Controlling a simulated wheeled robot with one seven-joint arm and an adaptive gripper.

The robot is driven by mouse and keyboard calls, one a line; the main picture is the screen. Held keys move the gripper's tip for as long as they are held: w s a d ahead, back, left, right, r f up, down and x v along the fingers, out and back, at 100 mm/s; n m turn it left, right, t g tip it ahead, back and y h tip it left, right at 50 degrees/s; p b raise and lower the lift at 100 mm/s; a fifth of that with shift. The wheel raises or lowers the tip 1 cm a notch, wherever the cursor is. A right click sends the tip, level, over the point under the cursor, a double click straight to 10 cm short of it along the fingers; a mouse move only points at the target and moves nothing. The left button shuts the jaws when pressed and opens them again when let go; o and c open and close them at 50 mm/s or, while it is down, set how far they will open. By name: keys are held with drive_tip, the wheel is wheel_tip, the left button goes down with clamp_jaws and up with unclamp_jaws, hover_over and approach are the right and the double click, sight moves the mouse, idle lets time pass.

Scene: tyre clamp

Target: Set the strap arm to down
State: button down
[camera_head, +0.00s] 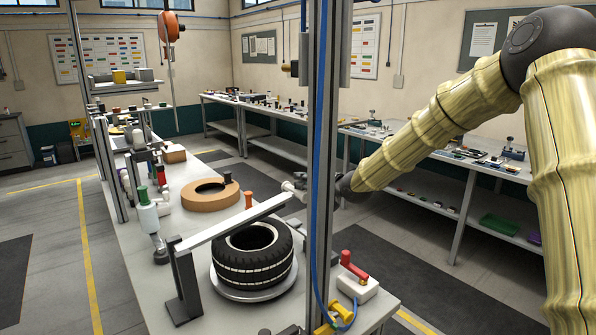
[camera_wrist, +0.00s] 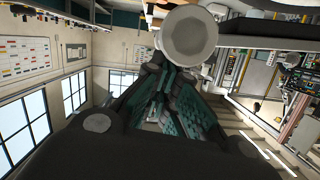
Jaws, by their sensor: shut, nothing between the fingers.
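The strap arm (camera_head: 235,220) is a pale flat bar on a dark upright bracket (camera_head: 184,280). It reaches across above a black tyre (camera_head: 252,268) and slants up to the right in the head view. Whether it touches the tyre cannot be told. An orange-brown knob (camera_head: 248,200) shows at its far edge. The tyre lies flat on a round metal plate (camera_head: 250,295). My gripper (camera_head: 290,187) is shut and empty, near the bar's right end and partly hidden by a post. In the wrist view its dark and teal fingers (camera_wrist: 165,105) are close together; a pale round disc (camera_wrist: 188,36) is above them.
A tall post (camera_head: 320,150) with a blue hose stands right of the tyre. A red-handled white block (camera_head: 355,280) and a yellow fitting (camera_head: 342,312) are at the front right. A tan ring (camera_head: 210,193) and a green-and-white bottle-like part (camera_head: 148,215) lie farther back.

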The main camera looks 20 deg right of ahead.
drive_tip(key=f, duration=0.3)
drive_tip(key=shift+w+d+f+m, duration=0.1)
drive_tip(key=shift+d+f+m, duration=0.3)
drive_tip(key=shift+r, duration=0.1)
drive_tip(key=s+d+r, duration=0.4)
drive_tip(key=s+r, duration=0.2)
drive_tip(key=s, duration=0.2)
drive_tip(key=shift+s+d, duration=0.35)
idle(0.5)
drive_tip(key=shift+a, duration=0.1)
